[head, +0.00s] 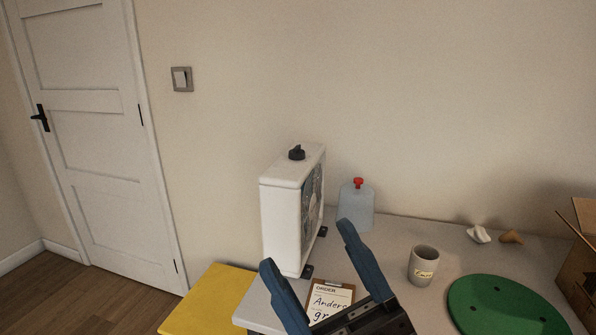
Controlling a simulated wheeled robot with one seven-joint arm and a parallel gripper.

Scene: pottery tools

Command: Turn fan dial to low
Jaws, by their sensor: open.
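The fan is a white upright box (278,222) at the left back of the grey table, its grille side turned to the right. Its black dial (296,152) sits on the top face; I cannot read which setting it points at. My gripper (308,245) has two blue fingers, spread apart with nothing between them. It shows in front of the fan, low in the head view, and its fingertips are below the dial in the picture and apart from it. The left finger overlaps the table's front left part.
A clear jug with a red cap (356,208) stands right of the fan. A clipboard order sheet (329,299), a labelled grey cup (423,265), a green disc (512,305) and a cardboard box (578,275) are on the table (400,232). A yellow surface (205,300) lies at left.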

